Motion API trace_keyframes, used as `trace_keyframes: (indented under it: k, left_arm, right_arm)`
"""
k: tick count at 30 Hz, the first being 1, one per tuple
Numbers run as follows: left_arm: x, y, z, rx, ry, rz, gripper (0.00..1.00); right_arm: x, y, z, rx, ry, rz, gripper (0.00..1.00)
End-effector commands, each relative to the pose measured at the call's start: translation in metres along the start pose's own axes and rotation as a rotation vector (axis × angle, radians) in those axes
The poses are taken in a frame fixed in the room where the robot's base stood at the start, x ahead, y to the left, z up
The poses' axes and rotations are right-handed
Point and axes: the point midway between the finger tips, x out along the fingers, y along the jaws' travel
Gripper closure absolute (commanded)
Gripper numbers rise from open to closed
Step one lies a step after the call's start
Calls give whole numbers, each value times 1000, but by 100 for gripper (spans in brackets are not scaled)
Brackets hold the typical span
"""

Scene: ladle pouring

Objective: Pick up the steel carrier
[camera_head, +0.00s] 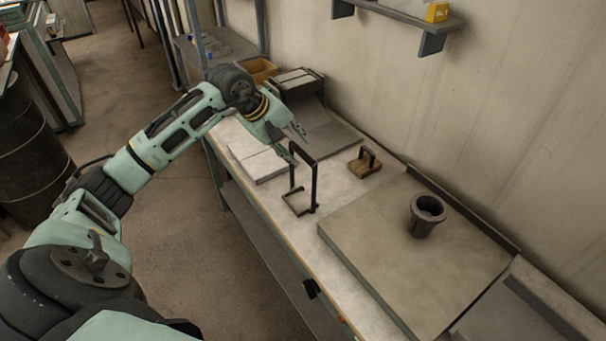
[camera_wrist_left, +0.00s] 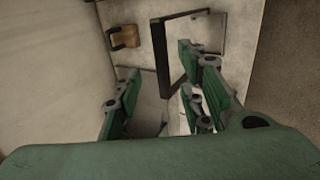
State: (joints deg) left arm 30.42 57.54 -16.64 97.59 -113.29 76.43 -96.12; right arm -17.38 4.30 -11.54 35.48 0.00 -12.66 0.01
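The steel carrier (camera_head: 314,185) is a dark upright frame with a top bar and a small flat base, standing on the bench in the head view. It also shows in the left wrist view (camera_wrist_left: 161,55), its dark bar reaching down between the fingers. My left gripper (camera_head: 296,143) is open at the carrier's top bar. In the left wrist view the fingers (camera_wrist_left: 163,72) are spread to either side of the bar. I cannot tell whether they touch it. My right gripper is not in view.
A wooden block with a dark handle (camera_head: 362,167) sits right of the carrier. A grey slab (camera_head: 385,255) bears a dark flared cup (camera_head: 424,222). A pale flat block (camera_head: 262,166) lies to the left. A wall runs behind the bench; its front edge is near the carrier.

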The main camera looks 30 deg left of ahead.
Motion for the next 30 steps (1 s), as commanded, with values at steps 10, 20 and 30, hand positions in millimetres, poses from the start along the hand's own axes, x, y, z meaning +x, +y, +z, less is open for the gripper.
trace_keyframes:
  k: [10,20,30]
  left_arm:
    - [40,-2,3,-6,-6,2,64]
    - [57,-4,2,-1,-2,3,64]
    - [56,-4,2,-2,-3,3,87]
  right_arm:
    - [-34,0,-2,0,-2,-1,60]
    - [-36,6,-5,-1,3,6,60]
    - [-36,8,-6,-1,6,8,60]
